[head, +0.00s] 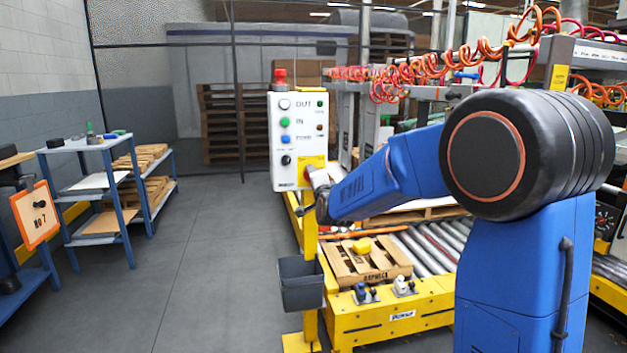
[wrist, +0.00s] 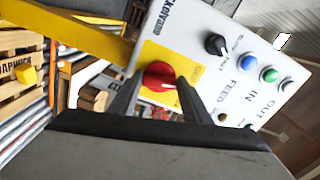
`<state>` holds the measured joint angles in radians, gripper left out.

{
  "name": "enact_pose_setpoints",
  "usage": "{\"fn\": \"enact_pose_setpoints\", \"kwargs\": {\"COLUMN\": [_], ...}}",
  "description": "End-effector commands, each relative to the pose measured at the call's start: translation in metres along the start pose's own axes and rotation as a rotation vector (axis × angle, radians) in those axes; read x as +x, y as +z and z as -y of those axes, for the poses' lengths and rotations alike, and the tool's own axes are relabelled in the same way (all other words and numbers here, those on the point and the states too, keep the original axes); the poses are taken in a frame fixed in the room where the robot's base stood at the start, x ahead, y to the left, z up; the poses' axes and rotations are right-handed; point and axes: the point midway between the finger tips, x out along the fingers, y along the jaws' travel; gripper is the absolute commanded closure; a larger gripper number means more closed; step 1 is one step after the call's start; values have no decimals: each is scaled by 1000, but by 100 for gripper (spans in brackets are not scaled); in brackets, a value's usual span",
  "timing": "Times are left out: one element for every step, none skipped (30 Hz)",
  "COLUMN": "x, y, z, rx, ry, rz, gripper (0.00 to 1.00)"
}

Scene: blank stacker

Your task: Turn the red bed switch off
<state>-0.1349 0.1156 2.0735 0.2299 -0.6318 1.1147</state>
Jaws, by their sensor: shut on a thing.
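A white control box (head: 297,120) stands on a yellow post at the centre of the head view. The red bed switch (wrist: 159,74), a round knob with a pale pointer line, sits on the box's yellow plate (wrist: 178,62) in the wrist view. My gripper (wrist: 159,82) has one dark finger on each side of the knob and is shut on it.
A black selector knob (wrist: 215,44) and blue and green buttons are beside the switch. A grey bin (head: 300,284) hangs on the post below. The roller conveyor (head: 437,242) carries a wooden pallet (head: 366,262). The floor to the left is clear up to blue shelves.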

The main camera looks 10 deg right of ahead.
Motion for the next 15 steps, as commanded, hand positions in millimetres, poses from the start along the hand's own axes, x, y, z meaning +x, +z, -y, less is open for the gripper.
{"fn": "enact_pose_setpoints", "kwargs": {"x": [0, 0, 0, 0, 0, 0, 0, 0, 0, 0, 0, 0, 0, 0, 0], "y": [1, 1, 1, 1, 1, 1, 1, 1, 1, 1, 1, 1, 1, 1, 1], "z": [-1, -2, -2, -2, -2, -2, -2, -2, -2, -2, -3, -3, -3, -3, -3], "rx": [-42, -70, -107, -134, -160, -195, -220, -244, -275, -298, -320, -346, -365, -384, -405], "ry": [2, 2, 2, 2, 2, 2, 2, 2, 2, 2, 3, 3, 3, 3, 3], "rz": [1, 1, 2, 2, 2, 2, 2, 2, 2, 2, 2, 2, 2, 2, 2], "gripper": [79, 79, 79, 79, 79, 79, 79, 79, 79, 79, 79, 79, 79, 79, 79]}}
